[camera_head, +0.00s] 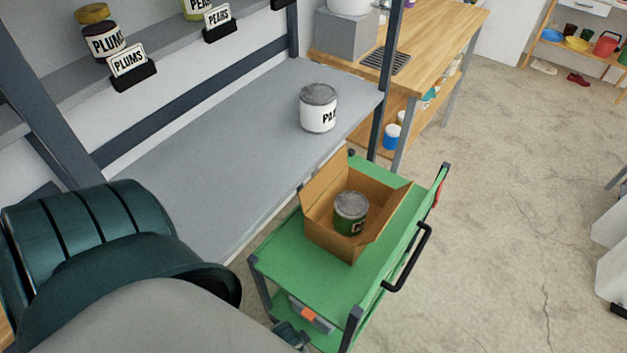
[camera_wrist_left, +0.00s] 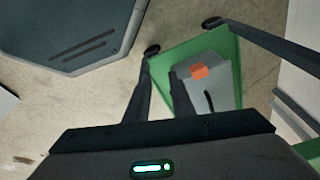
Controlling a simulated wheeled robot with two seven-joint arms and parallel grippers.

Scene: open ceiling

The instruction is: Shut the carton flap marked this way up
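A brown cardboard carton (camera_head: 330,241) stands open on the top of a green cart in the head view. A flap (camera_head: 322,189) stands up on its left side and another flap (camera_head: 391,212) angles up and outward on its right. I cannot read a mark on either. A dark green can (camera_head: 350,213) with a grey lid is inside. My left gripper (camera_wrist_left: 162,78) shows in the left wrist view with its two dark fingers apart and nothing visible between them, over the cart's lower part, away from the carton. My right gripper is not in view.
The green cart (camera_head: 384,253) has a black handle (camera_head: 411,262) and a grey case (camera_wrist_left: 205,82) with an orange latch on its lower shelf. A grey shelf (camera_head: 240,133) with a white paint can (camera_head: 318,112) is close behind.

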